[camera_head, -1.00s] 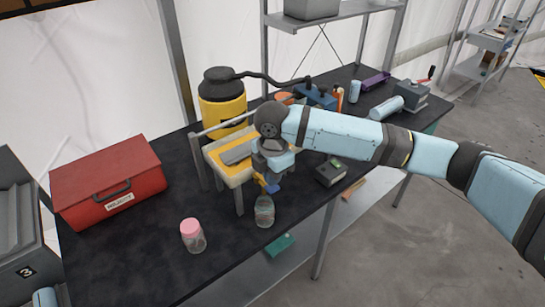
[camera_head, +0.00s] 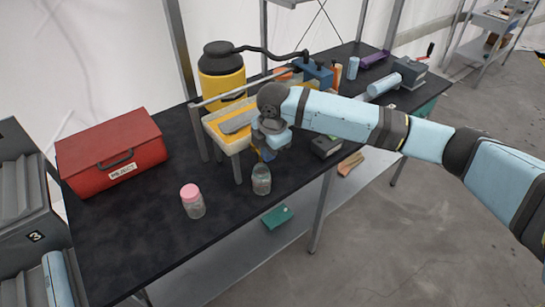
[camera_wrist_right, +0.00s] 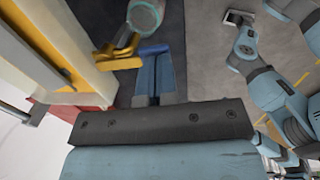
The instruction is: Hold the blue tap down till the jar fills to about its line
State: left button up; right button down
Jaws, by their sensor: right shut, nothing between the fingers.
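The open glass jar (camera_head: 261,182) stands on the dark bench below the front of the yellow-and-white trough. Its line and fill level are too small to tell. The rim of the jar shows in the wrist view (camera_wrist_right: 146,14). My right gripper (camera_wrist_right: 157,75) is shut and empty, pointing at the front of the trough. The blue tap (camera_wrist_right: 154,49) is right at its fingertips; whether they touch cannot be told. A yellow tap (camera_wrist_right: 118,52) is beside it. In the head view my right gripper (camera_head: 268,151) largely hides the taps. My left gripper is not in view.
A pink-lidded jar (camera_head: 192,202) stands left of the open jar, near the front edge. A red box (camera_head: 112,152) is at the left. A yellow tank (camera_head: 222,82) with a black hose stands behind the trough. The bench front between box and pink-lidded jar is clear.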

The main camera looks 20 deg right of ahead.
jog(key=f+t, duration=0.1)
jog(key=s+f+t+y, duration=0.1)
jog(key=t, duration=0.1)
jog(key=shift+d+f, duration=0.1)
jog(key=shift+d, duration=0.05)
jog(key=shift+w, duration=0.4)
jog(key=shift+w+f, duration=0.15)
jog(key=shift+s, duration=0.2)
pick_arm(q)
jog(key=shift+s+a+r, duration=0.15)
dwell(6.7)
